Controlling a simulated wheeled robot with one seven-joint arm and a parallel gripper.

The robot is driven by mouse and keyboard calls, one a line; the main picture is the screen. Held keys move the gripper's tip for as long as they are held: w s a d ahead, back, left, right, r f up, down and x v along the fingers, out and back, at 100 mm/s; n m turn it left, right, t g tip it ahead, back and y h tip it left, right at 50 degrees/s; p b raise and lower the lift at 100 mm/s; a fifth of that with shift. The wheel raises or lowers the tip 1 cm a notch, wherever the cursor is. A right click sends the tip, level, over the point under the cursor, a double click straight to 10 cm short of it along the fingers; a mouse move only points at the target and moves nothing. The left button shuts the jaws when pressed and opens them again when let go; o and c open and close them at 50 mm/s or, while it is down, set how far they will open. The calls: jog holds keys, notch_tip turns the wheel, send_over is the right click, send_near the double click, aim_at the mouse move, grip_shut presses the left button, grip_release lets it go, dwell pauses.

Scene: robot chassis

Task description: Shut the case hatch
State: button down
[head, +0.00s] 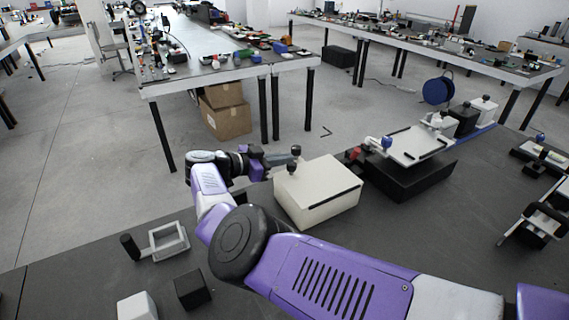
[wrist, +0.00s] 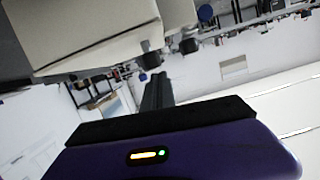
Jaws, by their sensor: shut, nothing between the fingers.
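The case is a cream box (head: 318,195) on the dark table, just right of my gripper in the head view. Its pale top looks nearly flat, with a black strip along the front right edge. Two black knobs (head: 296,151) stand at its left back end. My gripper (head: 290,158) is shut and empty, its fingertips close beside the knobs; I cannot tell if they touch. In the wrist view the case (wrist: 95,25) fills the upper left, with its edge and the knobs (wrist: 152,59) near my gripper's fingers (wrist: 157,90). Whether the hatch is fully down is unclear.
A black-based device with a white plate (head: 408,145) stands right of the case. A grey frame with a black handle (head: 165,241), a black cube (head: 192,289) and a white block (head: 137,306) lie at the left front.

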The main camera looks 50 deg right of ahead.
jog(key=shift+w+f+b, duration=0.15)
jog(key=shift+f+b, duration=0.25)
jog(key=shift+b, duration=0.05)
jog(key=shift+f, duration=0.1)
